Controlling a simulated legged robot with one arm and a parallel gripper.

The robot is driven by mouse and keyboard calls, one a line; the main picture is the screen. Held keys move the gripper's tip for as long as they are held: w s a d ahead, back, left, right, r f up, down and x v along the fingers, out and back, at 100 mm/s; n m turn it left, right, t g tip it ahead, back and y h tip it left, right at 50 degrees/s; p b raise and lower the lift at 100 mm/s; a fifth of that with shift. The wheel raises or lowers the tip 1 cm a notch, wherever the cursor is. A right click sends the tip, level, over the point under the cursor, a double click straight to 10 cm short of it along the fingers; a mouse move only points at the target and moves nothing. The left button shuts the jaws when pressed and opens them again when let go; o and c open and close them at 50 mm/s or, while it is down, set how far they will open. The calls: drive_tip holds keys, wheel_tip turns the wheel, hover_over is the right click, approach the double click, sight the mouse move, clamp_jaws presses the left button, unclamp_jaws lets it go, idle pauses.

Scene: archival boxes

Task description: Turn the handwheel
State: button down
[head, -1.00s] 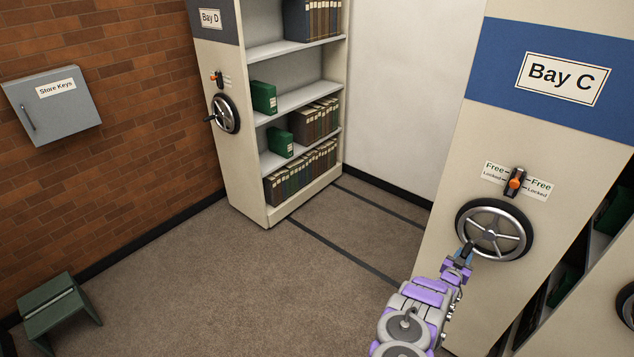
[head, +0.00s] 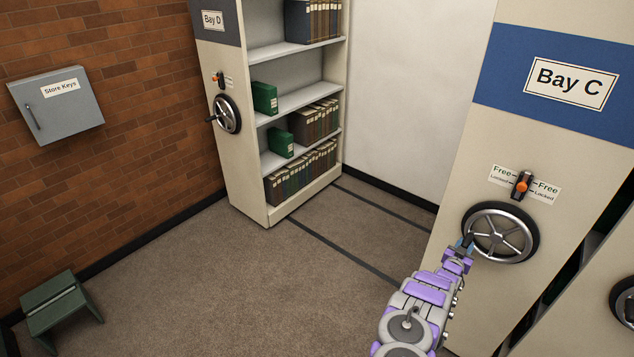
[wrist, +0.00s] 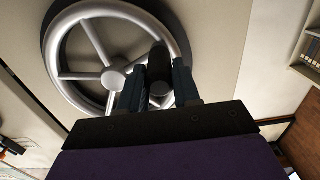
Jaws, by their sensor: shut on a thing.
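The handwheel (head: 500,232), a spoked metal wheel with a dark rim, is on the cream end panel of Bay C (head: 475,165) at the right of the head view. It also fills the upper left of the wrist view (wrist: 113,75). My gripper (head: 466,241) is at the wheel's left side, shut on its dark crank handle (wrist: 158,60). In the wrist view the two fingers stand on either side of this handle. Above the wheel is a lever (head: 521,184) with an orange part, between Free and Locked labels. I cannot tell its setting.
A narrow dark gap separates Bay C from a neighbouring bay with its own wheel (head: 625,302) at far right. Bay D (head: 250,190) stands open-shelved at the back. A green step stool (head: 60,305) is at lower left. The carpet (head: 250,280) between is clear, with dark floor rails.

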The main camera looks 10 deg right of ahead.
drive_tip(key=r, duration=0.2)
drive_tip(key=d+r, duration=0.1)
drive_tip(key=shift+s+r+h, duration=0.25)
drive_tip(key=shift+s+h, duration=0.15)
drive_tip(key=shift+s+d+r, duration=0.2)
drive_tip(key=shift+s+r, duration=0.05)
drive_tip(key=shift+s, duration=0.05)
drive_tip(key=c, duration=1)
unclamp_jaws()
drive_tip(key=shift+s+f, duration=0.1)
drive_tip(key=o, duration=0.4)
drive_tip(key=shift+f, duration=0.2)
drive_tip(key=shift+a, duration=0.15)
